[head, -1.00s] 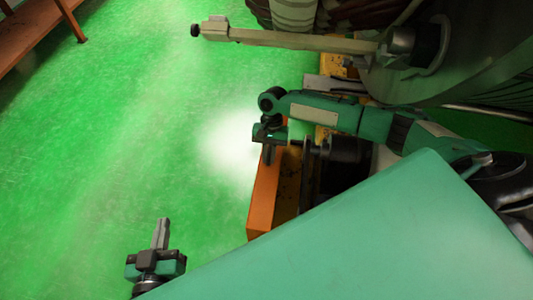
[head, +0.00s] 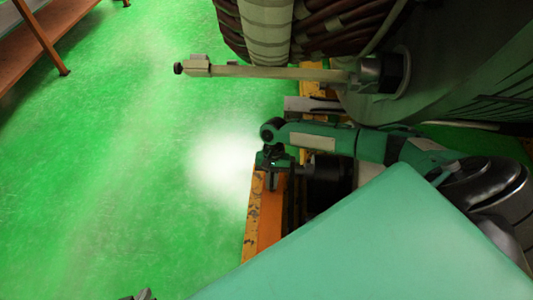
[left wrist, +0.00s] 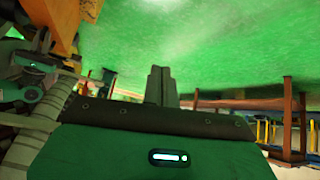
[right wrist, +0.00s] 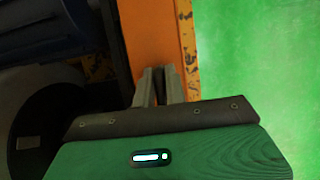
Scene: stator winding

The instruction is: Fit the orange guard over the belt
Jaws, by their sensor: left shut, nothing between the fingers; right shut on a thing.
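The orange guard (right wrist: 152,38) is a plain orange panel in the right wrist view, running up from my right gripper (right wrist: 160,85). That gripper is shut on it. In the head view my right gripper (head: 271,183) is at the top end of the orange parts, beside a black cylinder (head: 326,179). I cannot clearly tell guard and worn orange rail apart there. The belt is not clearly visible. My left gripper (head: 141,296) barely shows at the bottom edge of the head view. In the left wrist view its fingers (left wrist: 160,85) are together and empty, above green floor.
A worn orange rail (right wrist: 187,40) borders the panel. A dark round part (right wrist: 35,135) lies left of it. A pale bar (head: 280,73) juts out over the floor behind my right arm. A brown bench (head: 40,45) stands far left. The floor (head: 120,180) between is clear.

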